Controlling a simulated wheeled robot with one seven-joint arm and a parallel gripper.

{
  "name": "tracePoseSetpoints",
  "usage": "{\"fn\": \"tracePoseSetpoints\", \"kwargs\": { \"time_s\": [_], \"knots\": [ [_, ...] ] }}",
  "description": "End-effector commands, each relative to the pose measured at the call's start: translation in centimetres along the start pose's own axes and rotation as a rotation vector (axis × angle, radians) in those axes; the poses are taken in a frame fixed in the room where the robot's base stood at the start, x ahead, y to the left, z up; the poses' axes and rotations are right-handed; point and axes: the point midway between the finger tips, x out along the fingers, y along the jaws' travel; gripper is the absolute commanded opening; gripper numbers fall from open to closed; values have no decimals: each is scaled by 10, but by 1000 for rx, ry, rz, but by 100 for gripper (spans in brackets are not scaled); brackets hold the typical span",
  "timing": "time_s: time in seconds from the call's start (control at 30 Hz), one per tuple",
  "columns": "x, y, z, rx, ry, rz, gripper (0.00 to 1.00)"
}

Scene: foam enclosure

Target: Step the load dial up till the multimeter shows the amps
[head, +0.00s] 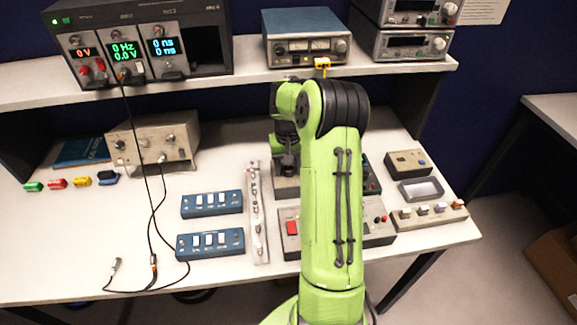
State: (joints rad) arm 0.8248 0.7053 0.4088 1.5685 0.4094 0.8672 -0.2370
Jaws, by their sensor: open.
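My green arm stands in the middle of the head view and covers part of the bench. My gripper (287,160) points down over a grey box (285,187) behind the arm; it shows only as a small dark shape, with no object visible in it. No load dial can be made out; the arm hides part of the equipment there. A black instrument rack (130,20) on the shelf at upper left has lit readouts. Its left module (84,53) shows 0 V in orange, the middle one (124,50) 0 Hz and 0.0 V in green. No amps reading is visible.
Two blue switch boxes (212,204) and a narrow strip (256,212) lie left of the arm. A red-button box (292,228) sits against the arm. Small panels (421,190) stand at right.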

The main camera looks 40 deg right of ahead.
Motion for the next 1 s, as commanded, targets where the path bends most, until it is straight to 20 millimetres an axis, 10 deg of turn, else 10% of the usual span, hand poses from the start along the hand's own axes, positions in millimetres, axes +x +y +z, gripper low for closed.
{"fn": "tracePoseSetpoints", "kwargs": {
  "time_s": [0.43,1.0],
  "knots": [
    [-1,0,0,0,0,0,0],
    [-1,0,0,216,0,0,0]
  ]
}}
